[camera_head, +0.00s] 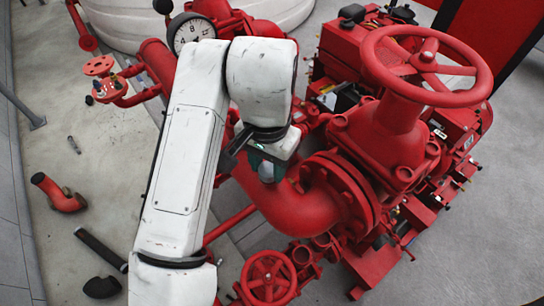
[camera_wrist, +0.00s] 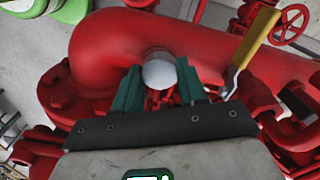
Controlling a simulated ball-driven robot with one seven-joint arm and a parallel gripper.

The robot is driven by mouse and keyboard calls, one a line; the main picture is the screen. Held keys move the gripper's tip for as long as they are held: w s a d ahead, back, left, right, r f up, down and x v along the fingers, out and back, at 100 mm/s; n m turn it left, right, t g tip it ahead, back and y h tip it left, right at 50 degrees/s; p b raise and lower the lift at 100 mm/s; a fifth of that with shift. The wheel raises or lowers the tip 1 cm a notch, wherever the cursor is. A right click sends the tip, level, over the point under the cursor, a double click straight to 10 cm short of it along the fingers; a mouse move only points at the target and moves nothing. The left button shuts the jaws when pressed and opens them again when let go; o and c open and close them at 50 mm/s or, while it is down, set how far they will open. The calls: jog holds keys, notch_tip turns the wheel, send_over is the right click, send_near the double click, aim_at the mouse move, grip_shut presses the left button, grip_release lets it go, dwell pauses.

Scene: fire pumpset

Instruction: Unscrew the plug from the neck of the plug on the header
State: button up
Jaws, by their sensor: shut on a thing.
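The plug (camera_wrist: 160,72) is a pale grey round piece on the red header pipe (camera_wrist: 105,45). In the wrist view it sits between the two teal fingers of my gripper (camera_wrist: 160,80), which is shut on it. In the head view my gripper (camera_head: 266,162) is down at the red pipe elbow (camera_head: 285,208), below the white arm. A small pale part of the plug (camera_head: 267,173) shows there beside the fingers. The neck is mostly hidden behind the plug and fingers, so I cannot tell how far the plug is screwed in.
A large red handwheel valve (camera_head: 426,65) stands to the right of my gripper. A pressure gauge (camera_head: 193,34) is behind the arm. A small handwheel (camera_head: 268,279) is in front. Loose pipe pieces (camera_head: 60,193) lie on the floor at left. A yellow lever (camera_wrist: 255,38) shows in the wrist view.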

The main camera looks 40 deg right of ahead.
jog(key=n, duration=0.4)
jog(key=shift+n, duration=0.3)
dwell(0.3)
jog(key=shift+n, duration=0.3)
jog(key=n, duration=0.4)
jog(key=shift+n, duration=0.7)
jog(key=n, duration=0.3)
